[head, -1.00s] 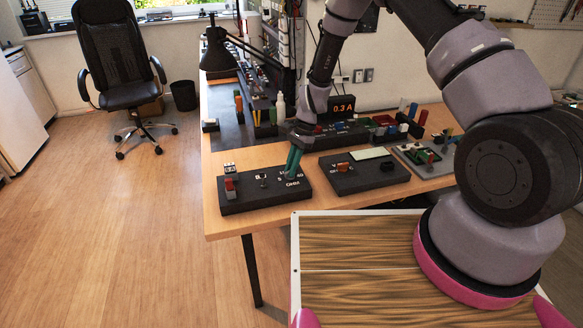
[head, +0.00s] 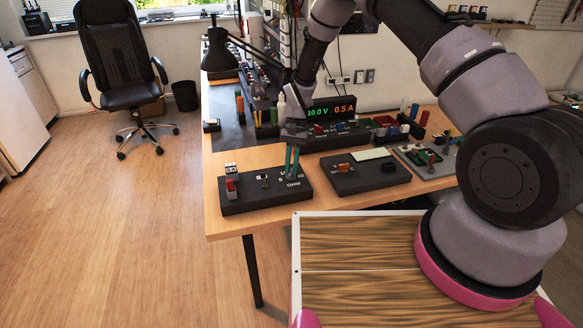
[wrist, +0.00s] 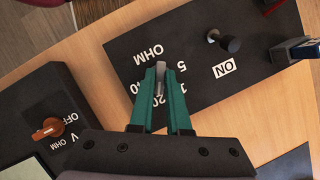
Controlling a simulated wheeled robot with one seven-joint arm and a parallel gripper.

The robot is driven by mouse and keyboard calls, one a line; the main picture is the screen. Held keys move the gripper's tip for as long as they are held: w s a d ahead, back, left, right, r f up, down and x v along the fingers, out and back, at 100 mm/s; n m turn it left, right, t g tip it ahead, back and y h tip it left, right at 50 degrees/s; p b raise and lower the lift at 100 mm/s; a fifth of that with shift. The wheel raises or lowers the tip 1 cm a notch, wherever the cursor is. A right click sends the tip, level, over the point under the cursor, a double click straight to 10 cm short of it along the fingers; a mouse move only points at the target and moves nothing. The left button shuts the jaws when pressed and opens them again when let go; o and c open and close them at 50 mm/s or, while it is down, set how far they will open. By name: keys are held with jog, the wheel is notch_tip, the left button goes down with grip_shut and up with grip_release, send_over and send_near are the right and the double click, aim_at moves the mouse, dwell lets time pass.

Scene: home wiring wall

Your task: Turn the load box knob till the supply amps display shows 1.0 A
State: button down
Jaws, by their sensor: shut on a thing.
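The load box (head: 250,203) is a black box with white lettering near the table's front left edge; its top also shows in the wrist view (wrist: 192,52). My gripper (wrist: 159,82), with green fingers, points down at the box's right end and is shut on the grey knob (wrist: 160,68) amid the OHM scale. In the head view my gripper (head: 291,176) hides the knob. Part of the scale is covered by the fingers. The supply display (head: 331,110) behind reads 10.0 V in green and 0.5 A in orange.
A black meter box (head: 365,179) with an orange dial (wrist: 48,129) stands to the right of the load box. A red switch (head: 231,184) and a black toggle (wrist: 229,43) stand on the load box. A desk lamp (head: 217,58) stands at the back left.

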dwell(0.4)
jog(key=c, duration=0.9)
grip_release()
jog(key=v, duration=1.1)
